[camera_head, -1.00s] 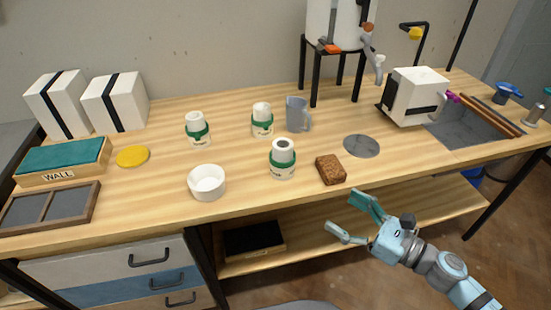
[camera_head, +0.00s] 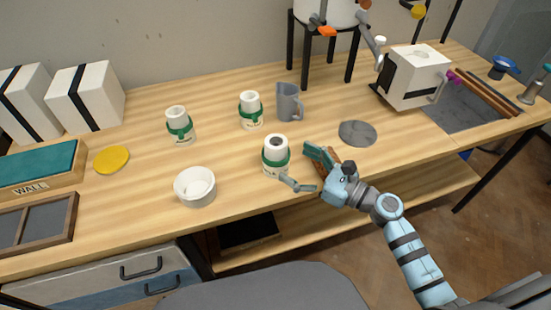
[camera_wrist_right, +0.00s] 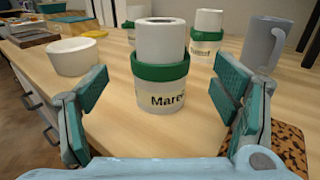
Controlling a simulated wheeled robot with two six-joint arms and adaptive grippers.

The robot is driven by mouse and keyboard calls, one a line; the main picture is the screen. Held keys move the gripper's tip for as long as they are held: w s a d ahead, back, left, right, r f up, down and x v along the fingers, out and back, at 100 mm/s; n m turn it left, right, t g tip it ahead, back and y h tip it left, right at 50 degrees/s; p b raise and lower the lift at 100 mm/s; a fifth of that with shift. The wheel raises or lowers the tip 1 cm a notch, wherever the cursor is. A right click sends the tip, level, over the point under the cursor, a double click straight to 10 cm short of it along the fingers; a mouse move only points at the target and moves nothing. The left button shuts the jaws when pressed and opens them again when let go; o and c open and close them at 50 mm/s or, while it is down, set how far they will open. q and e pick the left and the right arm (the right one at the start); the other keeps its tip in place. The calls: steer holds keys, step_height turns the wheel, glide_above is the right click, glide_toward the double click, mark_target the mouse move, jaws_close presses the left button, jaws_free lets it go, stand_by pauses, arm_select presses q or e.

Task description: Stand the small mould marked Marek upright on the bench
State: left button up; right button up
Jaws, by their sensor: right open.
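The small mould marked Marek (camera_head: 275,158) stands upright near the bench's front edge, white with a green band. My right gripper (camera_head: 304,167) is open at bench height, just right of the mould. In the right wrist view its fingers (camera_wrist_right: 165,102) are spread wide, one to each side of the mould, with the mould ahead and apart from them. My left gripper is out of view.
Two similar moulds (camera_head: 180,127) (camera_head: 251,112) and a grey jug (camera_head: 290,103) stand behind. A white bowl (camera_head: 195,187) is to the left. A brown speckled block (camera_wrist_right: 290,148) lies beneath the right finger. A grey disc (camera_head: 358,133) lies to the right.

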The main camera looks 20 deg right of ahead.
mark_target(288, 158)
steer(key=x, duration=0.6)
steer(key=shift+w+f, duration=0.1)
steer(key=c, duration=1.5)
